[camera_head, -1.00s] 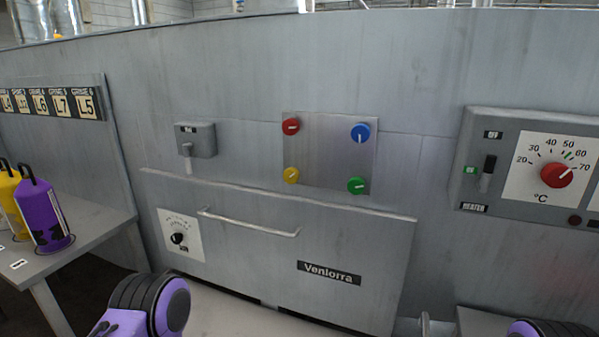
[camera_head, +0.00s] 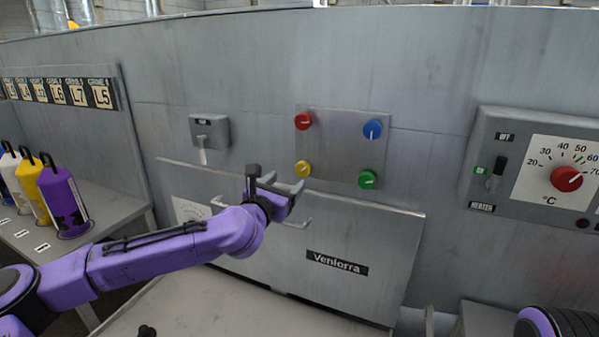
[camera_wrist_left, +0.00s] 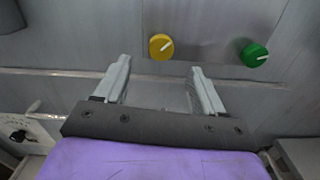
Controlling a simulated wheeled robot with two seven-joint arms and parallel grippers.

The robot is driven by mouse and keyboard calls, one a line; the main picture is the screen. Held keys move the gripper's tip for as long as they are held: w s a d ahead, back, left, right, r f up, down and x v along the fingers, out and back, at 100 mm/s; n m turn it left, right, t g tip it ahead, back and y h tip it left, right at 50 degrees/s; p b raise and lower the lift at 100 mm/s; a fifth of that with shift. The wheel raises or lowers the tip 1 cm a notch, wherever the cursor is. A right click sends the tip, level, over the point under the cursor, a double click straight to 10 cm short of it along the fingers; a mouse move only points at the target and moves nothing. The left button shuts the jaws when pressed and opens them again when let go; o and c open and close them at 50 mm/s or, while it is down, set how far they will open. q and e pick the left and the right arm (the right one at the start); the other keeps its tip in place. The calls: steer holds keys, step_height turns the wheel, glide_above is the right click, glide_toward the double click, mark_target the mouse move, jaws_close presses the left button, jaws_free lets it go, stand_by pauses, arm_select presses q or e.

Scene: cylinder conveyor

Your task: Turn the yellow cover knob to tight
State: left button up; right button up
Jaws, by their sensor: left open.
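The yellow knob (camera_head: 302,169) is at the lower left of a square metal plate (camera_head: 340,147) on the grey machine wall. A white mark shows on its face. In the left wrist view the yellow knob (camera_wrist_left: 161,46) lies ahead, between the lines of the two fingers. My left gripper (camera_head: 279,182) is open and empty, just left of and slightly below the yellow knob, apart from it. Both its fingers (camera_wrist_left: 160,75) show apart in the left wrist view. My right gripper is out of view.
Red (camera_head: 303,121), blue (camera_head: 372,129) and green (camera_head: 368,180) knobs share the plate. A hatch with a handle (camera_head: 297,223) is below. A heater panel (camera_head: 487,160) is at right. Bottles, one purple (camera_head: 64,203), stand on a left side table.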

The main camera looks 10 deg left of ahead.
mark_target(301, 170)
arm_select(q)
steer(key=w+p, duration=0.1)
steer(key=w, duration=0.1)
steer(key=w+d+p, duration=0.1)
steer(key=w, duration=0.2)
steer(key=w+d+p, duration=0.1)
steer(key=w, duration=0.2)
steer(key=shift+w, duration=0.1)
steer(key=shift+w+f, duration=0.1)
steer(key=shift+w, duration=0.25)
steer(key=c, duration=1.1)
steer(key=shift+o, duration=0.2)
